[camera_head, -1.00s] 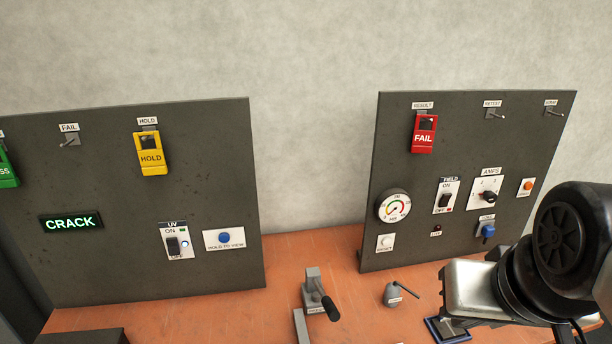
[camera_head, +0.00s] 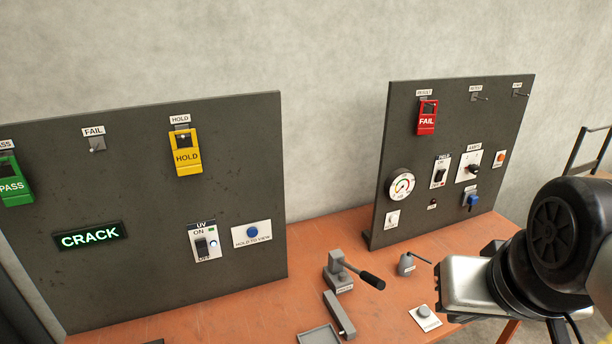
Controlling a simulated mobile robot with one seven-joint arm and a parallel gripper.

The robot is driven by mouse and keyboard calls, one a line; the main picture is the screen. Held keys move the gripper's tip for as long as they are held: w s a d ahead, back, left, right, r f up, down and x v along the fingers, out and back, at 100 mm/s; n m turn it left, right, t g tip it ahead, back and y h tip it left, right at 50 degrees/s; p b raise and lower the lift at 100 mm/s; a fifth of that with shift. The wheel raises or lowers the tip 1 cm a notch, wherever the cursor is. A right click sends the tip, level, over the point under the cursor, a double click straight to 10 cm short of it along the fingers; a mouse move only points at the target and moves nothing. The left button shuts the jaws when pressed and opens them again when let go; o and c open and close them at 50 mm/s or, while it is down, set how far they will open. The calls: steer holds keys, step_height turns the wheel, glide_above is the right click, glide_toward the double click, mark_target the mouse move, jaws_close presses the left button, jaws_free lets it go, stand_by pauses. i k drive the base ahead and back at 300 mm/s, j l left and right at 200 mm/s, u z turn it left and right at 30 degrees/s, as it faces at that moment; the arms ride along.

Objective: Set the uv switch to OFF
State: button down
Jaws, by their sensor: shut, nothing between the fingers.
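The uv switch (camera_head: 202,247) is a small black switch on a white plate on the left dark panel. The plate reads UV at the top, ON above the switch and OFF below it. The lever's exact tilt is too small to tell. Part of my arm, silver and black, fills the lower right, far from the switch. My gripper's fingers do not show.
A HOLD TO VIEW button (camera_head: 252,232) sits just right of the switch. A lit CRACK sign (camera_head: 88,236) is to its left and a yellow HOLD tag (camera_head: 186,157) hangs above.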

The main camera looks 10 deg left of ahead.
mark_target(201, 249)
steer(key=k+j, duration=0.2)
steer(key=j, duration=0.25)
steer(key=k+j, duration=0.2)
steer(key=j, duration=0.2)
steer(key=k+j, duration=0.25)
steer(key=j, duration=0.2)
steer(key=k+j, duration=0.2)
steer(key=j, duration=0.2)
steer(key=z, duration=0.05)
